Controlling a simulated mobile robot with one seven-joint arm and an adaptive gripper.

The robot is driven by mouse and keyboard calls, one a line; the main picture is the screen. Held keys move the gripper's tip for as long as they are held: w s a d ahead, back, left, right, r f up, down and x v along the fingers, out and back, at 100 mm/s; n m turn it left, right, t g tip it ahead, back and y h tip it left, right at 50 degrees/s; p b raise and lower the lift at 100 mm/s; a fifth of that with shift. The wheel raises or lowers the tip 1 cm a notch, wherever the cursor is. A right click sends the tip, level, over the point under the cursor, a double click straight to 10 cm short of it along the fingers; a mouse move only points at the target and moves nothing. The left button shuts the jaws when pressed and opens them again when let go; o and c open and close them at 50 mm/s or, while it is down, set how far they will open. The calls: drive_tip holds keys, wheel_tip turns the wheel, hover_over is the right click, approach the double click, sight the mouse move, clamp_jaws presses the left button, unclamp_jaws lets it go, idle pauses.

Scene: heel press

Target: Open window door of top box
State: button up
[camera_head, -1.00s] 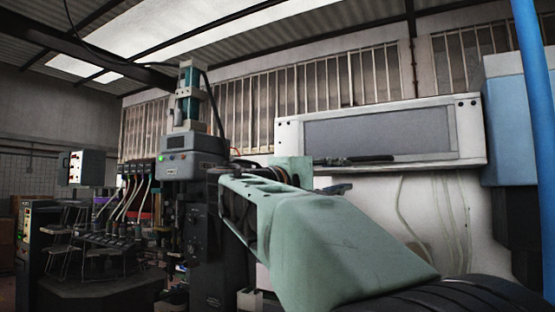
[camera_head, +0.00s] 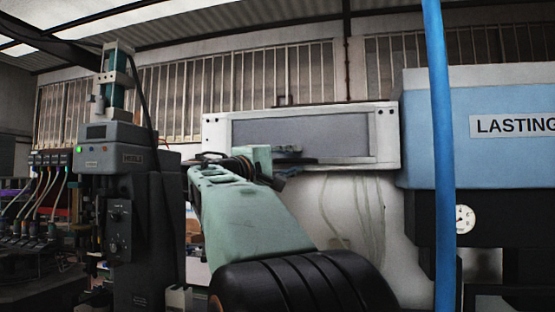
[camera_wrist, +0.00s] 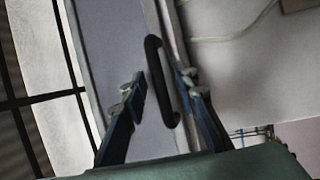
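The top box (camera_head: 390,150) is a white, wide box on the wall with a grey window door (camera_head: 340,135), which looks closed. In the wrist view the grey door panel (camera_wrist: 105,35) runs as a tilted strip. A black bar handle (camera_wrist: 155,65) sits along its edge. My gripper (camera_wrist: 161,78) is open, with one finger on each side of the handle and a visible gap to it. How deep the fingers reach around the handle cannot be told. In the head view my gripper (camera_head: 290,160) is in front of the box's lower edge, and the handle is hard to make out.
A grey press machine (camera_head: 115,150) stands at the left. A blue machine (camera_head: 480,120) marked "LASTING" is at the right, behind a blue vertical pole (camera_head: 440,150). Pale cables (camera_head: 350,215) hang below the box.

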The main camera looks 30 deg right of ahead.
clamp_jaws()
idle(0.3)
